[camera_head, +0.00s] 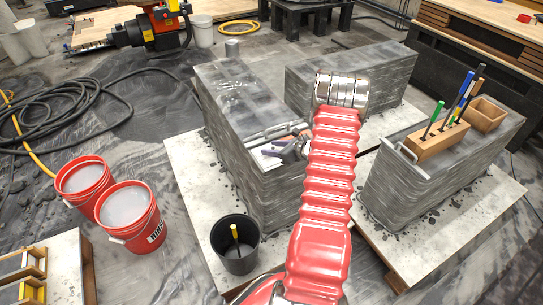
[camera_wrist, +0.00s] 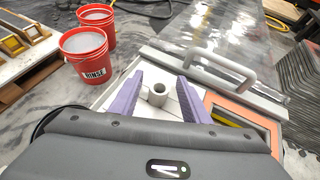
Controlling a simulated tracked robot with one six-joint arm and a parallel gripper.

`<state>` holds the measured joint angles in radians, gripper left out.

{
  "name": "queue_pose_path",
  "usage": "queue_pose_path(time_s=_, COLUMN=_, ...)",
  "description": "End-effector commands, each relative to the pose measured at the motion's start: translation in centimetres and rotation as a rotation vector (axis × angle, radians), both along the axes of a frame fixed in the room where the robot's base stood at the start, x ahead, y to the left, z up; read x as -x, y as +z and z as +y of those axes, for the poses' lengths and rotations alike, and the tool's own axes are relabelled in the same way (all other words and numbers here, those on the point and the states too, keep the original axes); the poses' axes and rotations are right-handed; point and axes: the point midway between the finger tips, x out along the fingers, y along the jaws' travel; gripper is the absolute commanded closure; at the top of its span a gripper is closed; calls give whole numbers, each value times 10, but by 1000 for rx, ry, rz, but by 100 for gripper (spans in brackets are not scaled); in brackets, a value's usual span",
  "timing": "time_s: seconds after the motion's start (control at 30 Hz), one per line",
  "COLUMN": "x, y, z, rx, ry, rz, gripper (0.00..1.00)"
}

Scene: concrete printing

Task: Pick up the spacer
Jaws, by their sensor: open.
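The spacer (camera_wrist: 157,95) looks like a short, pale grey ring with a round hole in its top. In the wrist view it stands upright on a white surface. My gripper (camera_wrist: 160,82) is open, with one purple-padded finger on each side of the spacer. Gaps show between the pads and the spacer. In the head view my gripper (camera_head: 274,152) is low over the near end of the left concrete block (camera_head: 240,100). I cannot make out the spacer there.
A grey bar handle (camera_wrist: 228,66) lies close beyond the right finger. An orange-edged tray (camera_wrist: 258,128) with a yellow item is right of it. A black bucket (camera_head: 235,262) stands below the block. Red buckets (camera_head: 130,218) stand left. A wooden pen holder (camera_head: 438,140) sits on the right block.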

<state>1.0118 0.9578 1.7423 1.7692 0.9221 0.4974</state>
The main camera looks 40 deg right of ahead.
Motion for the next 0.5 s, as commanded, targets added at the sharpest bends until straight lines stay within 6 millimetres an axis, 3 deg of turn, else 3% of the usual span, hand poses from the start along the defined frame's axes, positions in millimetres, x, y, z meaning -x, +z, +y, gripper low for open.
queue_pose_path(time_s=0.5, x=0, y=0, z=0, rx=0, ry=0, rz=0, gripper=57)
